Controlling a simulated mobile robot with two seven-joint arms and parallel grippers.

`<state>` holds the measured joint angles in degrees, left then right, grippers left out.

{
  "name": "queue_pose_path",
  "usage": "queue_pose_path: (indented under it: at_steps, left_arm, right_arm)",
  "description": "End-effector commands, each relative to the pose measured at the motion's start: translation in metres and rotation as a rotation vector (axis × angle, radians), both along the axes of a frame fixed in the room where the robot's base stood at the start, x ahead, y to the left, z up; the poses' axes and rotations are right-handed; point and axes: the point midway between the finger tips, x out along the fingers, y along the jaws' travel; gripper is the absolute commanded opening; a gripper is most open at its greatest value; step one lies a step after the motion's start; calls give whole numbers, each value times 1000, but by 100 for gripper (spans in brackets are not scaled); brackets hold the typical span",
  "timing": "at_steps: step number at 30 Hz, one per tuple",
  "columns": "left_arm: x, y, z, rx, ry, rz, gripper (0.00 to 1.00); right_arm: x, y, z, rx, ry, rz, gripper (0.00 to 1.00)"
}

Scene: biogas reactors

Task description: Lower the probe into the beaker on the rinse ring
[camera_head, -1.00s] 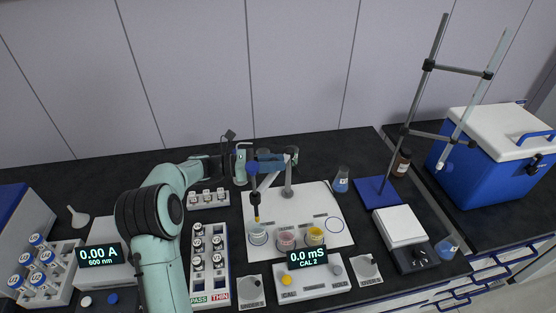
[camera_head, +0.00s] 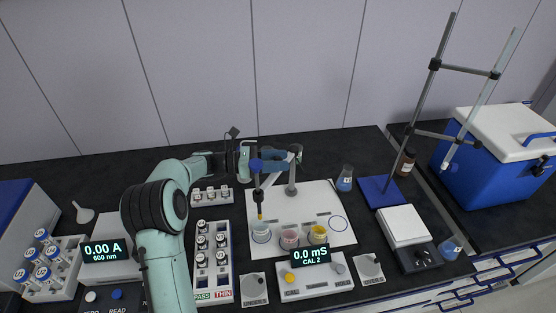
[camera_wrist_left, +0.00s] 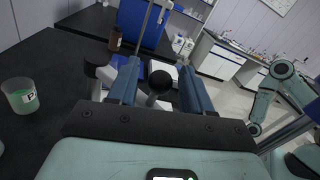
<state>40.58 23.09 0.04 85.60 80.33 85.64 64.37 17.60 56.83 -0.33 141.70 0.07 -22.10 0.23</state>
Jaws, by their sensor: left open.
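The probe (camera_head: 260,205) hangs upright from a jointed holder on the white mat, its yellow tip just above or at the mouth of a clear beaker (camera_head: 261,235). I cannot tell whether the tip is inside. This beaker stands in a dark ring at the mat's left side. My left gripper (camera_head: 284,155) is at the top of the holder, above and behind the beaker. In the left wrist view its two blue fingers (camera_wrist_left: 160,72) are apart, with a dark round knob (camera_wrist_left: 160,79) of the holder between them. My right gripper is not in view.
A pink beaker (camera_head: 289,238) and a yellow beaker (camera_head: 318,234) stand right of the clear one, behind the meter (camera_head: 312,282). An empty ring (camera_head: 337,223) lies farther right. A vial rack (camera_head: 223,270) is at left; a tall stand (camera_head: 381,190) is at right.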

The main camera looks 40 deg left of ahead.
Motion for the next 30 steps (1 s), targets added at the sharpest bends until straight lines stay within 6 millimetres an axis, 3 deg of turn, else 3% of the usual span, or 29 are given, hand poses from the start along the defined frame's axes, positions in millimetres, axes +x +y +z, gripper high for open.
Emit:
queue_pose_path:
  at_steps: [18,30]
  left_arm:
    - [-75,87,-1,1,1,5,50]
    - [-87,100,0,1,-1,1,50]
  right_arm:
    - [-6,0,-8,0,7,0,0]
    - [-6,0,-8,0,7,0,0]
